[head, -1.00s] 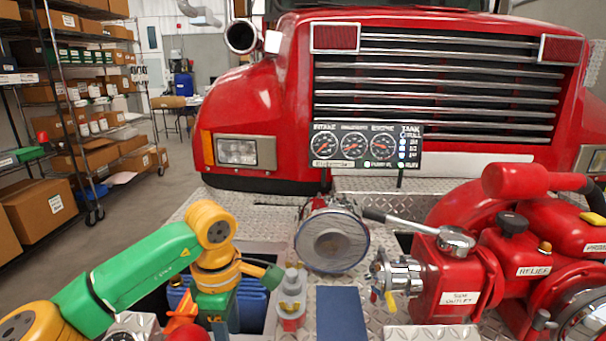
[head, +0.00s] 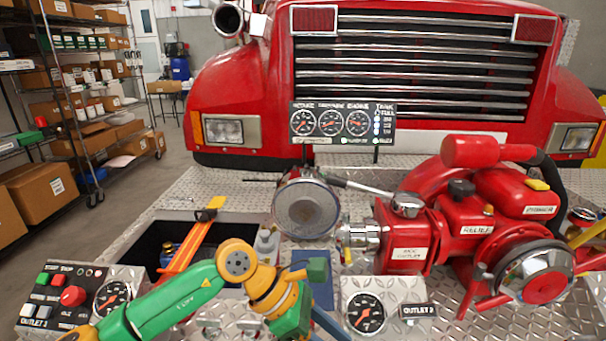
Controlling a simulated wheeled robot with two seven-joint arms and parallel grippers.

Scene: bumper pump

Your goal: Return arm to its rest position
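My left arm, green and yellow, comes in from the lower left, and its yellow wrist (head: 272,288) is in the lower middle of the head view. It is in front of the dark bin and the diamond-plate deck (head: 455,290). The wrist end points down and right, beside the right gauge box (head: 385,291). The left gripper's fingers cannot be made out clearly, so I cannot tell whether they are open or hold anything.
A red pump (head: 425,237) fills the right. A round steel cap (head: 306,208) stands mid-deck. A dark bin (head: 152,243) holds an orange bar (head: 193,245). A grey bottle (head: 266,245) and blue mat (head: 312,264) lie near the wrist. A button box (head: 45,298) is front left.

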